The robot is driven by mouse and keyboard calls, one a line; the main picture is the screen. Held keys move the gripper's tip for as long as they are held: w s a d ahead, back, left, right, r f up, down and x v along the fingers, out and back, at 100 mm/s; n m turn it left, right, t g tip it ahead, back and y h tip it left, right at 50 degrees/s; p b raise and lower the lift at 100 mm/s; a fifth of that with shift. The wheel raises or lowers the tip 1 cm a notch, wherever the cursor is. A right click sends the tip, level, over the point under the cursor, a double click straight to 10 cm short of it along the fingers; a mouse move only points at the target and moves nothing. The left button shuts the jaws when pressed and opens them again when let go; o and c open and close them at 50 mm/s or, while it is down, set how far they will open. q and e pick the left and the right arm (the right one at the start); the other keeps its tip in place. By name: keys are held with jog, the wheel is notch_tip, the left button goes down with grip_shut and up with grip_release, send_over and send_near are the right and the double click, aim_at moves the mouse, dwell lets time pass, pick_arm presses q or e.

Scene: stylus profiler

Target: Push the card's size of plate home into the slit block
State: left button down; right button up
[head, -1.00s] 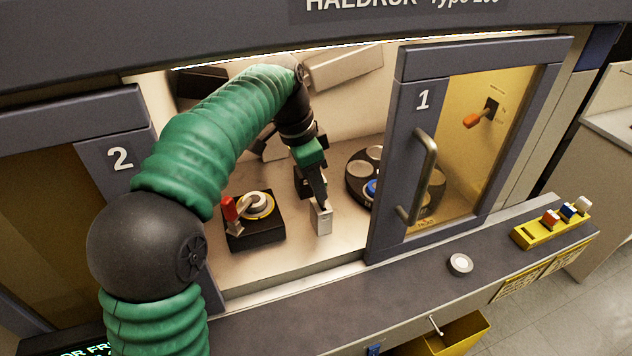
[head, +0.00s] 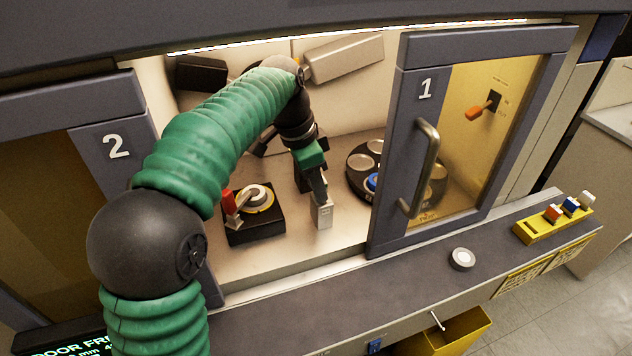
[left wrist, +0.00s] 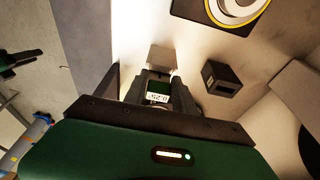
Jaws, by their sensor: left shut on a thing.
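My left gripper (head: 318,188) points down inside the open bay, shut on a small plate. The plate's pale tag (left wrist: 157,97), reading about 0.25, shows between the fingers in the left wrist view. A light grey upright block (head: 322,214), which looks like the slit block, stands right below the fingertips; it also shows in the left wrist view (left wrist: 160,57). The fingers hide the plate's lower edge, so I cannot tell how deep it sits. A dark shape, probably my right gripper (left wrist: 20,55), is at the left edge there. I cannot make out the card.
A black base with a round stage (head: 256,212) and red lever (head: 229,202) stands left of the block. A dark turntable (head: 366,170) is to the right, partly behind door 1 (head: 387,170). A small dark box (left wrist: 222,78) stands near the block. A round puck (head: 461,259) lies on the ledge.

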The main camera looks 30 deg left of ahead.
pick_arm(q)
jog(key=shift+f+b, duration=0.35)
jog(key=shift+f, duration=0.35)
jog(key=c, duration=1)
grip_release()
jog(key=shift+f, duration=0.1)
jog(key=shift+o, duration=0.3)
jog(key=shift+a, duration=0.1)
jog(key=shift+s+f, duration=0.1)
